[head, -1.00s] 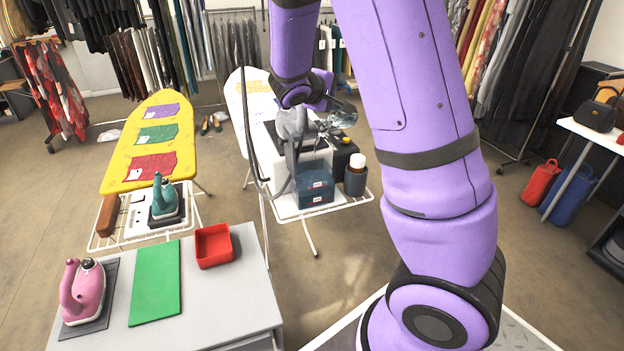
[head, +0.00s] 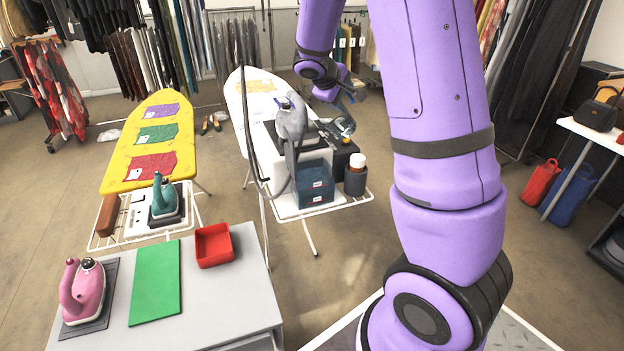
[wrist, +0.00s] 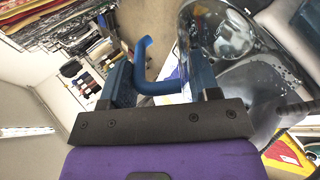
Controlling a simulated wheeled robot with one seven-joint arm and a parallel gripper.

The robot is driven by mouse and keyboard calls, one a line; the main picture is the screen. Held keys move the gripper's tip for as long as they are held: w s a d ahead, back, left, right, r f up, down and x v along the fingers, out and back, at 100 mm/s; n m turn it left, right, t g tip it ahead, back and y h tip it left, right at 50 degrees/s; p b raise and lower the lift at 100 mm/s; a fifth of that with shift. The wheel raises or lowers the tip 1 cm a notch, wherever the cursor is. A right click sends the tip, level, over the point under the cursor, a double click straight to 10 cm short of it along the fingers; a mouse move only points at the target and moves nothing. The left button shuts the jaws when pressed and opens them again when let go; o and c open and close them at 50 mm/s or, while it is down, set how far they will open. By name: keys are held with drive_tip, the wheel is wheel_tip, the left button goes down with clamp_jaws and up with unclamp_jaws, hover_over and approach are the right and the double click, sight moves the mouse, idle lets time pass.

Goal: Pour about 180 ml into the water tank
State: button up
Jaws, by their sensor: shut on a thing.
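The water tank (head: 315,190) is a blue see-through box at the front of the white steam station on the white ironing board. My gripper (head: 346,95) is behind and above it, to the right. In the wrist view my gripper (wrist: 160,88) is shut on the blue handle of a clear jug (wrist: 225,35). The jug has droplets on its wall and looks tilted. In the head view the jug (head: 343,127) is small, near the back right of the station, partly hidden by my gripper. Its water level cannot be told.
A grey iron (head: 291,118) with a hose stands on the station, left of the jug. A yellow ironing board (head: 150,140) is at left.

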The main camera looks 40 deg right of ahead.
drive_tip(key=shift+w+d+y, duration=0.1)
drive_tip(key=shift+d+y, duration=0.4)
drive_tip(key=shift+y, duration=0.1)
drive_tip(key=shift+d, duration=0.1)
idle(0.7)
drive_tip(key=shift+d+y, duration=0.15)
drive_tip(key=shift+y, duration=0.15)
drive_tip(key=shift+w+d+f+g+y+b, duration=0.25)
drive_tip(key=shift+d+f+g+y+b, duration=0.15)
drive_tip(key=shift+d+f+y+b, duration=0.35)
drive_tip(key=shift+w+d+f+g+y+b, duration=0.25)
drive_tip(key=shift+d+y+b, duration=0.1)
drive_tip(key=shift+d+y, duration=0.55)
drive_tip(key=shift+w+d+f+g+y+b, duration=0.2)
drive_tip(key=shift+d+f+y+b, duration=0.15)
drive_tip(key=shift+d+y, duration=0.55)
drive_tip(key=shift+w+d+f+g+y+b, duration=0.15)
drive_tip(key=shift+d+f+g+y+b, duration=0.15)
drive_tip(key=shift+d+y, duration=0.6)
